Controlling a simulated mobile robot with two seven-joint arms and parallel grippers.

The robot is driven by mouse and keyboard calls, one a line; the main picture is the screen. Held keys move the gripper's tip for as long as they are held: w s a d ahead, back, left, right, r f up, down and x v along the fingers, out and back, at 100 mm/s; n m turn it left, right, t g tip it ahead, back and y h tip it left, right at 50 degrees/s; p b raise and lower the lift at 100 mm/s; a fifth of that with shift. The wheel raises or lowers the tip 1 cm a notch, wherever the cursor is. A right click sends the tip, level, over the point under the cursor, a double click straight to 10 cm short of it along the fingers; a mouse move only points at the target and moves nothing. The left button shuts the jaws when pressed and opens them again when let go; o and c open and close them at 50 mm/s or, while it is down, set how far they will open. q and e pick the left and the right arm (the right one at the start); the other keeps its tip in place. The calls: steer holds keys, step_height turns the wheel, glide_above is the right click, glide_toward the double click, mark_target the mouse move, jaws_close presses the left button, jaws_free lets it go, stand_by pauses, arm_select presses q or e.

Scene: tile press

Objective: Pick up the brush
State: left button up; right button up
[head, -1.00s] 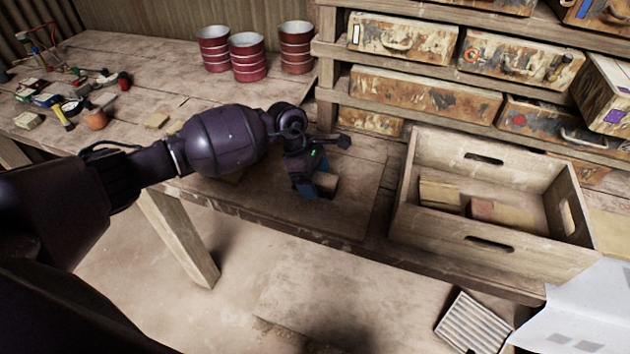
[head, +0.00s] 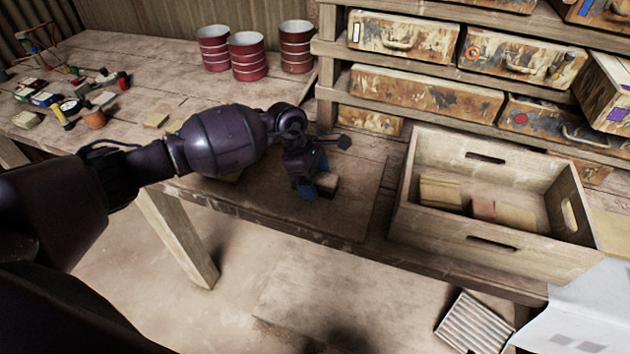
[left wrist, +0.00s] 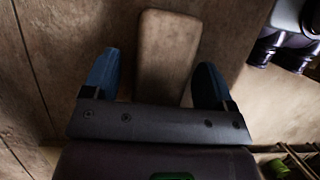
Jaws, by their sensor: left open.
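A brown wooden block with rounded corners, which looks like the brush (left wrist: 166,50), lies on the workbench board. In the left wrist view it is between the two blue fingers of my left gripper (left wrist: 155,82), with a gap on each side. My left gripper (head: 317,190) is open, low over the board, in the head view. The brush (head: 326,181) is partly hidden there by the gripper. Bristles cannot be made out. My right gripper is not in view.
A wooden crate (head: 410,215) holding several blocks stands right of the gripper. Red-banded cans (head: 247,57) stand at the back. Small tools and pots (head: 94,118) lie far left. Shelves with rusty drawers (head: 425,93) rise behind. The bench's front edge is close to the gripper.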

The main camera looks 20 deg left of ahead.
arm_select(q)
steer(key=shift+c, duration=0.4)
steer(key=c, duration=1)
steer(key=shift+o, duration=0.2)
steer(key=shift+r+p, duration=0.35)
steer(key=shift+p, duration=0.05)
step_height(320, 180, up, 20)
steer(key=shift+b, duration=0.45)
steer(key=shift+f, duration=0.1)
steer(key=o, duration=0.3)
steer(key=shift+c, duration=0.9)
